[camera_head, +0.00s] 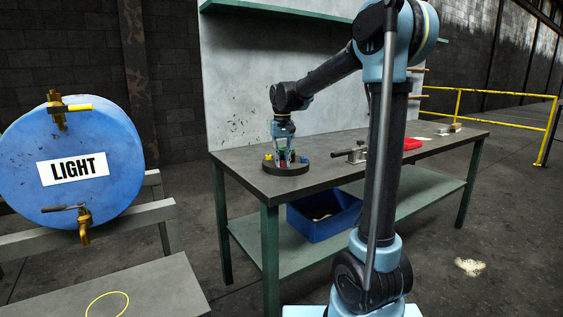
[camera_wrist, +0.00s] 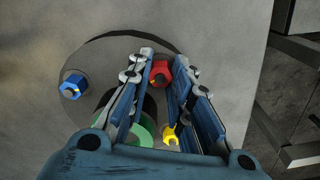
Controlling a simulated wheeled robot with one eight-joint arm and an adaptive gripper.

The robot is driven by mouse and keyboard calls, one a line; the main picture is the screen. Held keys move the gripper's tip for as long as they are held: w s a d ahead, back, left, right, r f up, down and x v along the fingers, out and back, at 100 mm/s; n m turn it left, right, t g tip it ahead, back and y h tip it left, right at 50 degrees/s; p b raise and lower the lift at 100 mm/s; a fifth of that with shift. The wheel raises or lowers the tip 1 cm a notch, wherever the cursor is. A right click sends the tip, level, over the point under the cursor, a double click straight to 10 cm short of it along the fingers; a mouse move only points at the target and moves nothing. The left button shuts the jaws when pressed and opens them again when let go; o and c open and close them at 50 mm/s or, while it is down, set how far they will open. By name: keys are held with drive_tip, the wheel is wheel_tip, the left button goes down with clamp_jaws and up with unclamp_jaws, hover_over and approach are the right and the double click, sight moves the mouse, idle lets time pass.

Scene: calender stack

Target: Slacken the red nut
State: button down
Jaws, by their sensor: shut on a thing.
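The red nut (camera_wrist: 160,74) sits near the far edge of a dark round plate (camera_wrist: 100,52) on the workbench, seen from above in the wrist view. My gripper (camera_wrist: 165,64) points down with its fingers on either side of the red nut, shut on it. A blue nut (camera_wrist: 73,86) is on the plate to the left, a yellow nut (camera_wrist: 170,136) is nearer, and a green round part (camera_wrist: 138,137) is partly hidden by the left finger. In the head view my gripper (camera_head: 287,157) is over the plate (camera_head: 287,169); the red nut is not clear there.
On the workbench (camera_head: 330,176), a grey metal fixture (camera_head: 354,154) and a red object (camera_head: 411,143) stand to the right. A blue bin (camera_head: 318,225) is on the lower shelf. A blue barrel marked LIGHT (camera_head: 105,140) is at the left. A pale board stands behind the bench.

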sight(282, 162)
drive_tip(key=c, duration=1.4)
unclamp_jaws()
drive_tip(key=shift+r, duration=0.1)
wheel_tip(282, 162, up, 12)
drive_tip(key=shift+f, duration=0.15)
drive_tip(key=s+d+f+m+t, duration=0.1)
drive_tip(key=s+d+f, duration=0.4)
drive_tip(key=s+d, duration=0.25)
drive_tip(key=s+d+f, duration=0.5)
drive_tip(key=s+d, duration=0.2)
drive_tip(key=s, duration=0.2)
drive_tip(key=shift+m+t, duration=0.5)
drive_tip(key=shift+t, duration=0.1)
drive_tip(key=s+d+f, duration=0.2)
drive_tip(key=s+f, duration=0.3)
drive_tip(key=f, duration=0.1)
drive_tip(key=s+d+f, duration=0.2)
drive_tip(key=s+f, duration=0.3)
drive_tip(key=f, duration=0.1)
drive_tip(key=s+d+f, duration=0.2)
drive_tip(key=s+f, duration=0.3)
drive_tip(key=f, duration=0.1)
drive_tip(key=shift+s+d+f, duration=0.15)
drive_tip(key=shift+s+d, duration=0.05)
drive_tip(key=shift+s, duration=0.2)
